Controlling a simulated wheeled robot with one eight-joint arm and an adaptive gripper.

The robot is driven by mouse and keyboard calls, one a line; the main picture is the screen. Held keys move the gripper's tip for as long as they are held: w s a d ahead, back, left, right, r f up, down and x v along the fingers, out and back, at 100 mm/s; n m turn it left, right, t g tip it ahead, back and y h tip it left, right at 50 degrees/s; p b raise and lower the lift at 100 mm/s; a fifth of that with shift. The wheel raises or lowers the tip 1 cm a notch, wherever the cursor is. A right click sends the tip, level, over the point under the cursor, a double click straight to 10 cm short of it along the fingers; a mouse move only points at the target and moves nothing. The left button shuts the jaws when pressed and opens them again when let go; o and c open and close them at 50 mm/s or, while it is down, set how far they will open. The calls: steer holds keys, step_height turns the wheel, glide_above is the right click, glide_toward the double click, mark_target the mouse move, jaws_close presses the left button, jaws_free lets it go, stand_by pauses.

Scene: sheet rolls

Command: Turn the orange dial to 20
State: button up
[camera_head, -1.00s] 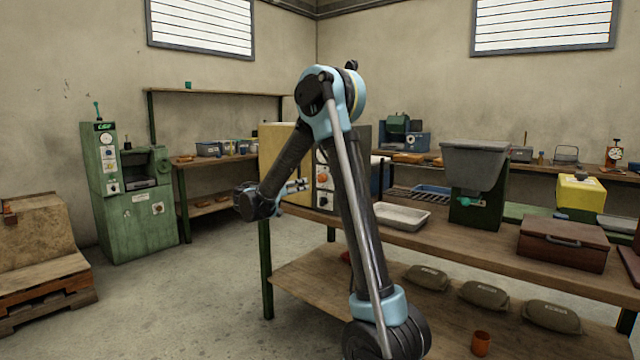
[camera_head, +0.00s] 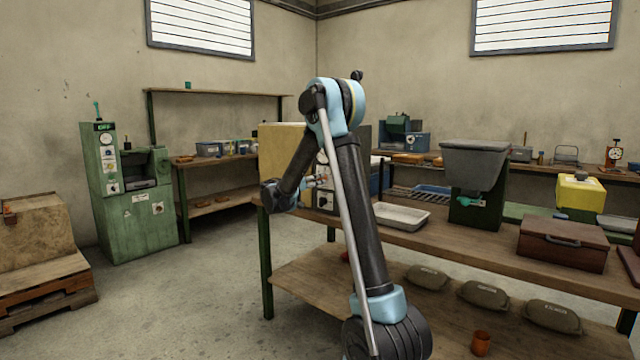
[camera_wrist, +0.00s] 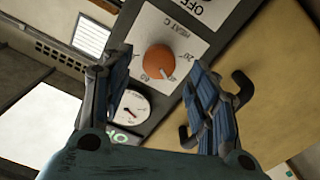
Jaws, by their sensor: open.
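The orange dial (camera_wrist: 158,62) sits on a white plate (camera_wrist: 182,35) lettered "HEAT C", on the dark panel of a yellow-sided machine. In the wrist view the image is tilted; I can read a 20 at the plate's right and what looks like 60 at its lower left. A pale pointer mark shows at the dial's lower right edge. My gripper (camera_wrist: 160,78) is open, its two blue-padded fingers to either side of the dial in the picture, with nothing between them; I cannot tell the remaining distance. In the head view my gripper (camera_head: 315,181) is in front of the machine (camera_head: 283,150), and my arm hides the dial.
A round white gauge (camera_wrist: 132,106) is just below the dial, and an OFF label (camera_wrist: 205,8) is above. Dark handles (camera_wrist: 240,90) stick out beside the right finger. In the head view a pale tray (camera_head: 400,216) lies on the bench to the right.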

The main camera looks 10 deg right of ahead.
steer(key=shift+x, duration=2.35)
steer(key=c, duration=1.1)
